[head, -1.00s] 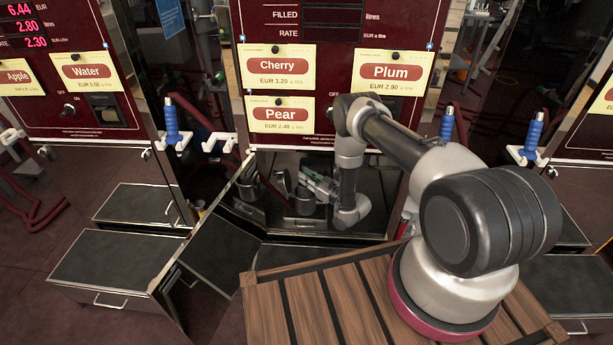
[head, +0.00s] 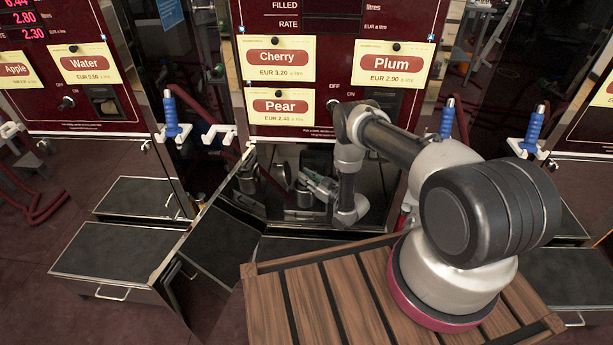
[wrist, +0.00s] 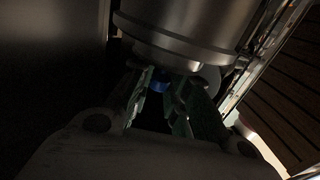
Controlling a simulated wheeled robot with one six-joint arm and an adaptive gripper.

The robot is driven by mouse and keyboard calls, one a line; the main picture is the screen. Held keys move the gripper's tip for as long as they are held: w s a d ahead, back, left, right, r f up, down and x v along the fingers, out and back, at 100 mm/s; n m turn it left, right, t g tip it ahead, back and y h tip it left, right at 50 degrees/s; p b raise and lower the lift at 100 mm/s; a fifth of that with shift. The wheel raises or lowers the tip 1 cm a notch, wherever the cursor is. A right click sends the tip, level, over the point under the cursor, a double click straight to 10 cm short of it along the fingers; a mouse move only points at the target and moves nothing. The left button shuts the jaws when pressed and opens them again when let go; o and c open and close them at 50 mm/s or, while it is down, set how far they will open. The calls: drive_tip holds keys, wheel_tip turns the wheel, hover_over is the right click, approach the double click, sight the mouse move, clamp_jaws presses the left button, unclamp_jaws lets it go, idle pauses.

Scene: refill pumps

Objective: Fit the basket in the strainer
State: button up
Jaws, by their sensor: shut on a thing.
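In the head view my gripper (head: 308,183) reaches into the open, dark cabinet under the Cherry, Plum and Pear signs. In the wrist view its two green-padded fingers (wrist: 160,95) are closed in around a small blue piece (wrist: 160,82), just below a large grey metal cylinder (wrist: 185,38). I cannot tell whether the blue piece belongs to the basket or whether the cylinder is the strainer. In the head view a round grey disc (head: 284,175) is left of my gripper and a dark cylinder (head: 247,178) is further left. The basket is not clearly visible.
An open cabinet door (head: 220,245) stands left of the opening. A low dark-topped box (head: 115,262) is further left. A wooden slatted top (head: 320,300) lies in front, under my arm. Blue nozzles (head: 170,118) hang on the pumps. The cabinet inside is dark and tight.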

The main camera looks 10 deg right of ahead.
drive_tip(key=shift+f, duration=0.85)
drive_tip(key=o, duration=0.9)
drive_tip(key=shift+f, duration=0.1)
drive_tip(key=shift+d, duration=0.1)
drive_tip(key=v, duration=1.2)
